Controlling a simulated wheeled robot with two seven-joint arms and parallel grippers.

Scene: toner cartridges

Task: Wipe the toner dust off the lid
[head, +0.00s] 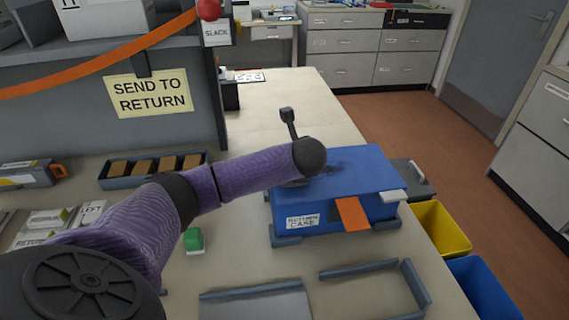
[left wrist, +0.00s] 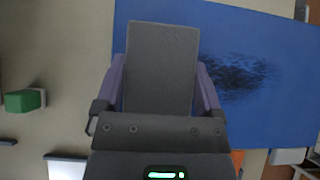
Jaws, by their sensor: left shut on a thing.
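The blue case (head: 365,180) stands on the table at centre right, its flat lid facing up. A dark, streaky toner dust patch (left wrist: 238,78) lies on the blue lid (left wrist: 275,45) in the left wrist view. Part of the patch (head: 332,167) shows beside my wrist in the head view. My left gripper (left wrist: 161,75) is shut on a flat dark grey pad (left wrist: 163,45) and holds it over the lid's edge area, left of the patch. Whether the pad touches the lid I cannot tell. My wrist hides the gripper in the head view. My right gripper is not in view.
A green block (head: 194,238) with a white part lies left of the case. A grey tray with brown blocks (head: 153,169) stands behind it. Grey corner frames (head: 375,270) lie in front. Yellow (head: 440,228) and blue (head: 483,287) bins stand off the table's right edge.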

